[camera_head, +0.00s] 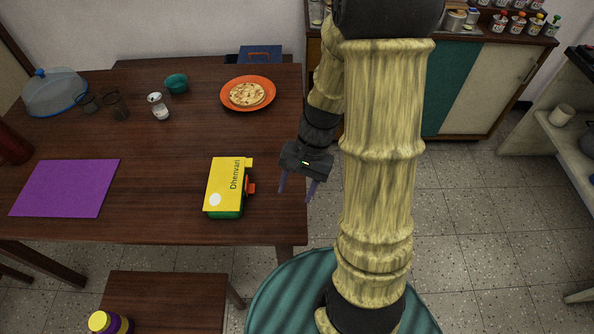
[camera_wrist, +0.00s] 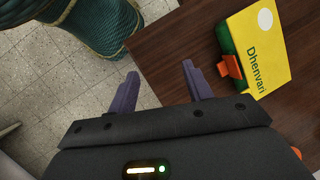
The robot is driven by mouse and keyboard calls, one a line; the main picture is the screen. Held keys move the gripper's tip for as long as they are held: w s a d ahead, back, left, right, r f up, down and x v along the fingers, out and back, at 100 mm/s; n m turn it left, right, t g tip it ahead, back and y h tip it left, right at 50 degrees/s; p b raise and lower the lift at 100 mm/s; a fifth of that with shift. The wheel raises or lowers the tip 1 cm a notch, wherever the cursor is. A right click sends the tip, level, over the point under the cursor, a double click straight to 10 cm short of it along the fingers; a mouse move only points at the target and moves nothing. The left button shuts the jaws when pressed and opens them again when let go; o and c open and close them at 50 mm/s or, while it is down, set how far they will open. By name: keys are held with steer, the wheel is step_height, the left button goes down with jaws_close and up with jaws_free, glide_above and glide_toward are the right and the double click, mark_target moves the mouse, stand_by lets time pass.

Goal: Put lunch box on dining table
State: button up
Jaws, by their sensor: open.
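The lunch box (camera_head: 226,186) has a yellow lid marked "Dhenvari", a green body and an orange latch on its right side. It rests on the brown wooden dining table (camera_head: 160,225) near the front right corner. It also shows in the wrist view (camera_wrist: 262,50) at the upper right. My gripper (camera_head: 298,191) is open and empty, with its purple fingers pointing down just off the table's right edge. It is to the right of the lunch box and apart from it. In the wrist view my fingers (camera_wrist: 158,85) stand apart with floor and table edge between them.
An orange plate (camera_head: 268,105) with flatbread stands behind the lunch box. A purple mat (camera_head: 66,189) lies at left. A teal bowl (camera_head: 176,84), a shaker (camera_head: 158,106), dark cups and a domed cover (camera_head: 55,90) stand farther back. A stool (camera_head: 165,295) holds a yellow-lidded jar (camera_head: 108,322).

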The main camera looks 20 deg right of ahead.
step_height(320, 180, up, 7)
steer(key=n+t+h, duration=0.4)
steer(key=n, duration=0.3)
steer(key=shift+s+f+t, duration=0.2)
steer(key=shift+s+t, duration=0.05)
steer(key=shift+t, duration=0.15)
steer(key=shift+a, duration=0.1)
